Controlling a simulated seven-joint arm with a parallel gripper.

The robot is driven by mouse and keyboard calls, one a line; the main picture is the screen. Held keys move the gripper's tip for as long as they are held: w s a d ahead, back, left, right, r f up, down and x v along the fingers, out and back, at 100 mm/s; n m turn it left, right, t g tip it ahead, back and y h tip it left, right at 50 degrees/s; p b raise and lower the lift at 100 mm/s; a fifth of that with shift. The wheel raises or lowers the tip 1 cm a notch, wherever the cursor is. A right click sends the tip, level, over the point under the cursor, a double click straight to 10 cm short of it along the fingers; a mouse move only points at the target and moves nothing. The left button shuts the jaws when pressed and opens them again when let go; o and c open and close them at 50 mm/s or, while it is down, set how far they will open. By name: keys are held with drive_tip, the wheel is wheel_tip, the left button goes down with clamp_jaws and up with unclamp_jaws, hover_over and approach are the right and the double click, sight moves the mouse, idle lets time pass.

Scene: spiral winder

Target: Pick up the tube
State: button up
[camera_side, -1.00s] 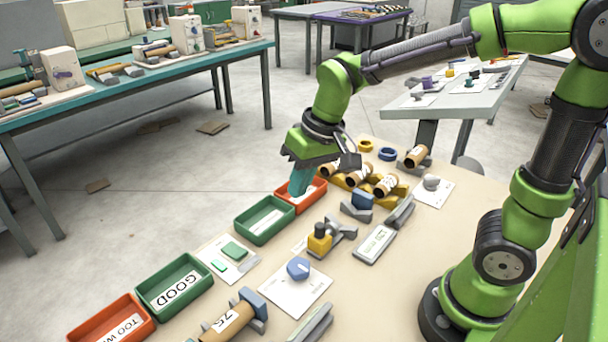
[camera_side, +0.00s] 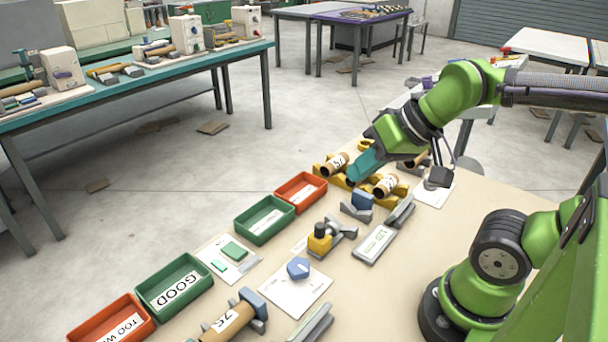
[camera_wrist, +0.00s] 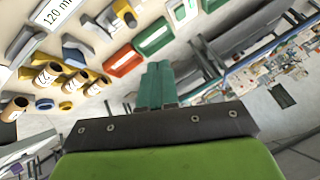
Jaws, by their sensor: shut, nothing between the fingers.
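Brown cardboard tubes with printed labels lie on a yellow rack in the side view, one on the left (camera_side: 335,164) and one on the right (camera_side: 385,185). My gripper (camera_side: 353,179), with teal fingers, is shut and empty above the rack between them, hiding the middle of the rack. The wrist view shows tubes on the rack (camera_wrist: 75,82) left of my shut fingers (camera_wrist: 158,66). Another tube (camera_side: 228,322) lies in a grey fixture at the front, and one more (camera_wrist: 14,108) stands apart from the rack in the wrist view.
Orange (camera_side: 300,190) and green (camera_side: 264,220) trays line the left edge of the table, with a green GOOD tray (camera_side: 174,284) and an orange tray (camera_side: 113,320) nearer. A blue-topped block (camera_side: 361,201), a yellow-topped fixture (camera_side: 320,238) and a grey labelled block (camera_side: 375,244) stand before the rack.

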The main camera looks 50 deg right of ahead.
drive_tip(key=o, duration=1.3)
drive_tip(key=shift+d, duration=0.1)
drive_tip(key=m+g+h, duration=0.2)
drive_tip(key=m+g, duration=0.6)
drive_tip(key=m, duration=0.6)
hover_over(387, 180)
wheel_tip(387, 180, down, 6)
drive_tip(key=shift+t, duration=0.3)
drive_tip(key=f, duration=1.1)
drive_tip(key=shift+w+d+f, duration=0.15)
drive_tip(key=shift+w+d, duration=0.1)
drive_tip(key=shift+d, duration=0.05)
drive_tip(key=shift+s+a+f, duration=0.15)
drive_tip(key=shift+f, duration=1.2)
drive_tip(key=shift+s+a+f, duration=0.1)
drive_tip(key=shift+a+f, duration=0.05)
drive_tip(key=shift+f, duration=1.15)
